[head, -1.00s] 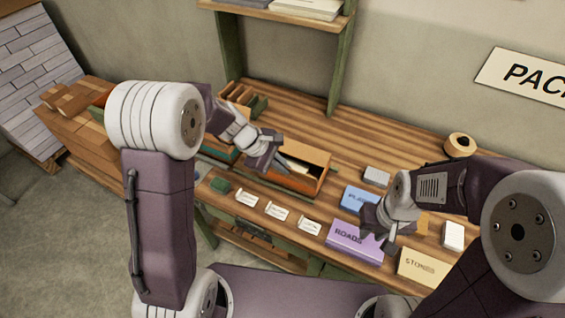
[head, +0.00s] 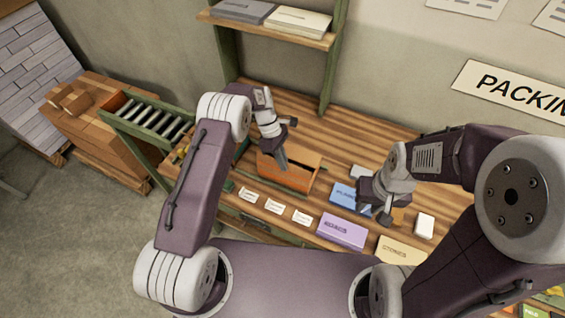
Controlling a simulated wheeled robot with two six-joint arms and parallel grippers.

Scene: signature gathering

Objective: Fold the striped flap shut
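An open-topped box (head: 296,181) with brown and orange sides stands on the workbench in the middle of the head view. An orange-brown panel (head: 306,160) shows at its top right; I cannot make out stripes on it or tell which panel is the striped flap. My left gripper (head: 280,162) points down at the box's left part and hides some of it; I cannot tell whether it touches. Its finger gap is not clear. My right gripper (head: 376,212) is open and seemingly empty, above the blue box (head: 346,196) and its right side.
A purple box (head: 341,231) and a cream box (head: 400,250) lie along the bench's front edge. Several white slips (head: 274,206) lie left of them. A white block (head: 424,225) is at the right. A roller rack (head: 150,121) stands at the left.

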